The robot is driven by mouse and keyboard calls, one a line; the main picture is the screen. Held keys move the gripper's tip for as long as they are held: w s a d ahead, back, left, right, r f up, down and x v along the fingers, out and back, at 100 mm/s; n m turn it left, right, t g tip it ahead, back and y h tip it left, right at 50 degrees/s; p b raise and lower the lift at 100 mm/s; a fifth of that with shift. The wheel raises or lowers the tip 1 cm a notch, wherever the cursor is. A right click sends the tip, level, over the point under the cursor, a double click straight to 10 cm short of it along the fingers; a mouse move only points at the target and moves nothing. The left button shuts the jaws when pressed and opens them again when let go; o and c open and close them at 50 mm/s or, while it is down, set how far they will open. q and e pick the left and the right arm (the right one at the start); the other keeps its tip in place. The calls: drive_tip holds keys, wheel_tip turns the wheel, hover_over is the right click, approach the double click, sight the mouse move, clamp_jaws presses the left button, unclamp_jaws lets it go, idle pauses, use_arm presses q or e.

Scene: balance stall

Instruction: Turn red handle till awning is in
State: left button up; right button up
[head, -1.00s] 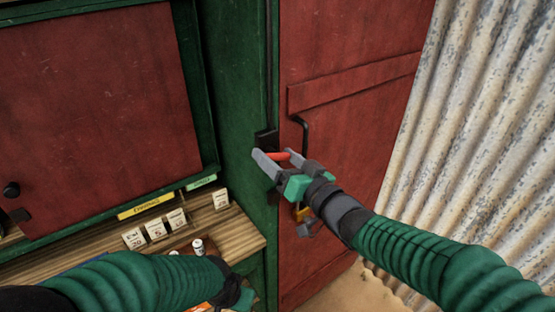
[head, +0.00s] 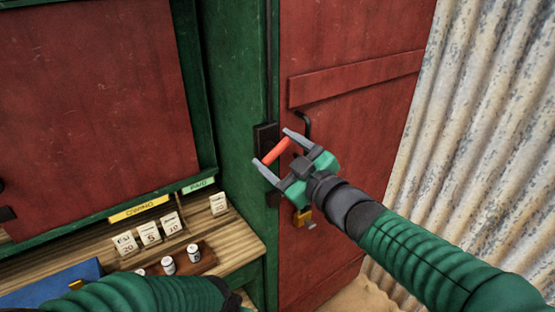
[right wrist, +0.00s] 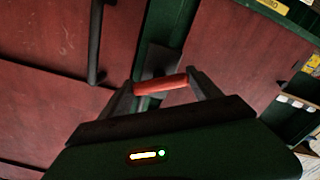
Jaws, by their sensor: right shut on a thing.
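The red handle (head: 276,152) is a short red grip by a dark mount (head: 264,136) on the green post, beside the red door. My right gripper (head: 275,147) has its two fingers at the ends of the red handle and is shut on it. The handle also shows in the right wrist view (right wrist: 161,85), lying crosswise between the fingertips. My left arm comes in at the bottom left of the head view; its gripper is too dark and cut off to read. The awning cannot be made out in these frames.
A wooden counter (head: 236,241) holds price cards (head: 149,233), small white weights (head: 193,250) and a blue box (head: 50,285). The red door (head: 350,130) has a black pull bar and a brass padlock (head: 302,215). Corrugated metal (head: 470,120) stands at right.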

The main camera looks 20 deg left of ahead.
drive_tip(key=n+b, duration=0.1)
drive_tip(key=n, duration=0.1)
drive_tip(key=n+b, duration=0.1)
drive_tip(key=n, duration=0.1)
drive_tip(key=shift+f+n+b, duration=0.3)
drive_tip(key=shift+f+b, duration=0.1)
drive_tip(key=n+b, duration=0.2)
drive_tip(key=n, duration=0.1)
drive_tip(key=shift+n, duration=0.4)
drive_tip(key=n+b, duration=0.2)
drive_tip(key=n, duration=0.1)
drive_tip(key=shift+f, duration=0.15)
drive_tip(key=n+b, duration=0.2)
drive_tip(key=n, duration=0.2)
drive_tip(key=shift+a, duration=0.1)
drive_tip(key=n+b, duration=0.2)
drive_tip(key=n, duration=0.1)
drive_tip(key=shift+f+n, duration=0.1)
drive_tip(key=shift+n, duration=0.3)
drive_tip(key=n+b, duration=0.2)
drive_tip(key=n, duration=0.2)
drive_tip(key=shift+b, duration=0.3)
drive_tip(key=n+b, duration=0.1)
drive_tip(key=n, duration=0.3)
drive_tip(key=shift+b, duration=0.3)
drive_tip(key=shift+n+b, duration=0.5)
drive_tip(key=shift+n, duration=0.7)
drive_tip(key=shift+r, duration=0.2)
